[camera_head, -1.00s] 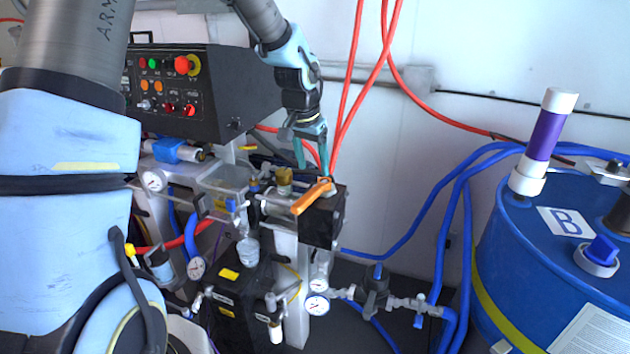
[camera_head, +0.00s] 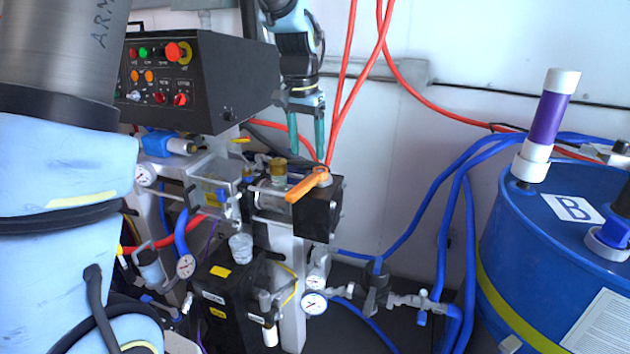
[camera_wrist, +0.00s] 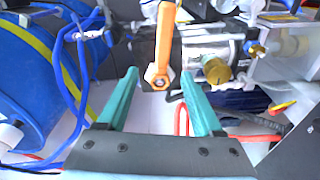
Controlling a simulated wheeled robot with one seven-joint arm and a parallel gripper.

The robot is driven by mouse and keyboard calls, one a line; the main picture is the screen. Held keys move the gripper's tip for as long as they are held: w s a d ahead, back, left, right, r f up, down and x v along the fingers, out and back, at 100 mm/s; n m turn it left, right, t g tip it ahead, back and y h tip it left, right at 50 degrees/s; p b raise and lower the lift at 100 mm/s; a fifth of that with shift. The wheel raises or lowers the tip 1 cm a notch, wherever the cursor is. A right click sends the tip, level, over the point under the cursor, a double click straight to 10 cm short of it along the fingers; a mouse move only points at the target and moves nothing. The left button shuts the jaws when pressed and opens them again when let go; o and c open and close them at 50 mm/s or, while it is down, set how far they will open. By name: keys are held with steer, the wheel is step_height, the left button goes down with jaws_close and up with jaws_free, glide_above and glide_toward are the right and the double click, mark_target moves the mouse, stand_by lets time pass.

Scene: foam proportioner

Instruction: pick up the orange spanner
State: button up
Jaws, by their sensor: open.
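The orange spanner (camera_head: 308,184) lies on top of the black block (camera_head: 318,212) of the proportioner, its ring end toward the back right and its handle toward the front left. In the wrist view the spanner (camera_wrist: 165,45) shows ahead, with its ring end around a nut, roughly between the lines of my fingers. My gripper (camera_head: 306,150) is open and empty, pointing down behind and just above the spanner. Its two teal fingers (camera_wrist: 168,100) stand apart in the wrist view, with nothing between the tips.
A black control box (camera_head: 195,80) stands at the left. A brass fitting (camera_head: 278,170) rises close to the spanner's left. Red hoses (camera_head: 345,100) hang right of my gripper. A blue drum (camera_head: 565,250) stands at the right, with blue hoses (camera_head: 455,190) beside it.

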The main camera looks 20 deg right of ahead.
mark_target(308, 180)
step_height(308, 180, down, 3)
steer(key=shift+w+d+r, duration=0.1)
steer(key=shift+w+f+p, duration=0.2)
steer(key=shift+f+p, duration=1.25)
steer(key=shift+f, duration=1.25)
jaws_close()
